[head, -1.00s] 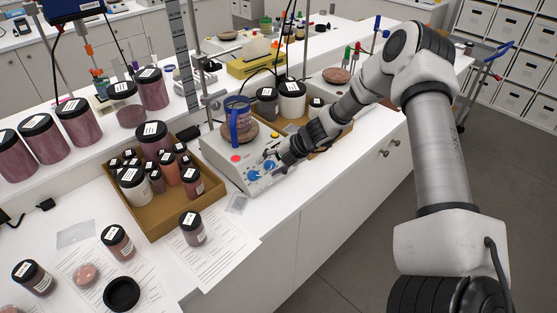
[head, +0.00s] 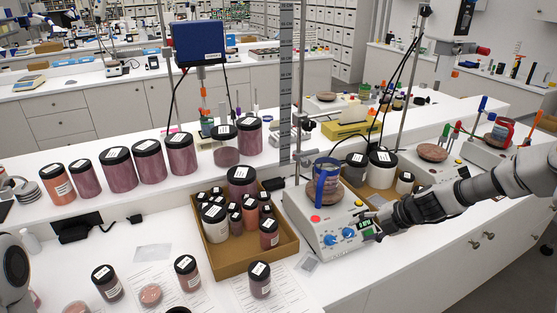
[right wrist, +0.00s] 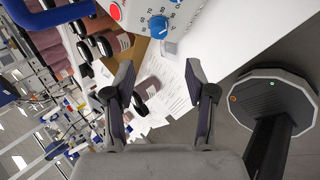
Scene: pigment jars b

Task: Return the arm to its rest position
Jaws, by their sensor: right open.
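My right gripper (head: 376,226) is at the right front of a white stirrer hotplate (head: 318,240) with two blue knobs (head: 340,237) and a red button. Its jaws are open; the right wrist view (right wrist: 160,78) shows nothing between the fingertips, with papers and a jar lying beyond them. One blue knob (right wrist: 158,27) shows past the fingers, apart from them. My right arm reaches in from the right edge. My left gripper is out of view.
A cardboard tray of jars (head: 286,250) stands left of the hotplate. Another tray with jars (head: 378,197) is behind my right gripper. Large pigment jars (head: 118,170) line the raised shelf. Loose jars (head: 260,280) and papers lie in front. Clear bench (head: 400,275) lies below my right arm.

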